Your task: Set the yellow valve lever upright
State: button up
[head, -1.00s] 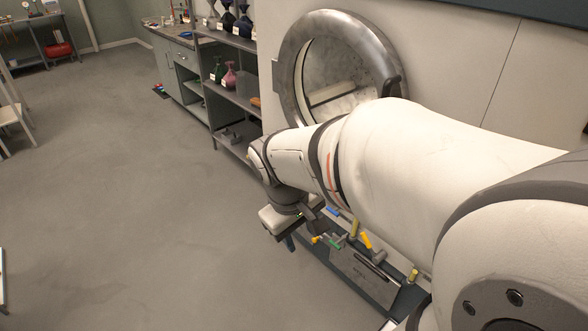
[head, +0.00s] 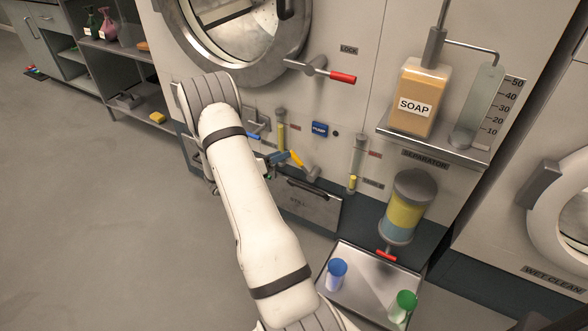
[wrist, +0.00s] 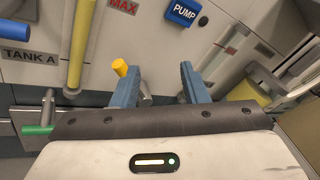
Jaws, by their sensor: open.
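The yellow valve lever (head: 297,158) sits low on the machine front in the head view. It is tilted, leaning up and left from its grey hub (head: 313,173). In the wrist view the lever's round yellow end (wrist: 120,67) shows just left of my left finger, partly hidden by it. My gripper (wrist: 160,82) is open, its two blue fingers pointing at the panel with nothing seen held between them. In the head view my gripper (head: 278,158) is close to the lever's left side; contact cannot be told.
A green handle (wrist: 38,130) is at lower left in the wrist view. Yellow-filled gauge tubes (wrist: 82,42) stand nearby, beside a blue PUMP button (head: 320,129). A red-tipped LOCK handle (head: 342,77), soap shelf (head: 450,150) and metal tray (head: 350,310) lie rightward.

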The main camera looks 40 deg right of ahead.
aim_at(295, 157)
notch_tip(295, 157, down, 8)
jog(key=w+d+n+t+h+b, duration=0.1)
jog(key=w+d+n+t+b, duration=0.1)
jog(key=n, duration=0.2)
jog(key=d+b, duration=0.1)
jog(key=d, duration=0.6)
jog(key=shift+s+d+r+b, duration=0.1)
jog(key=shift+d+b, duration=0.2)
jog(key=shift+c, duration=0.6)
grip_shut()
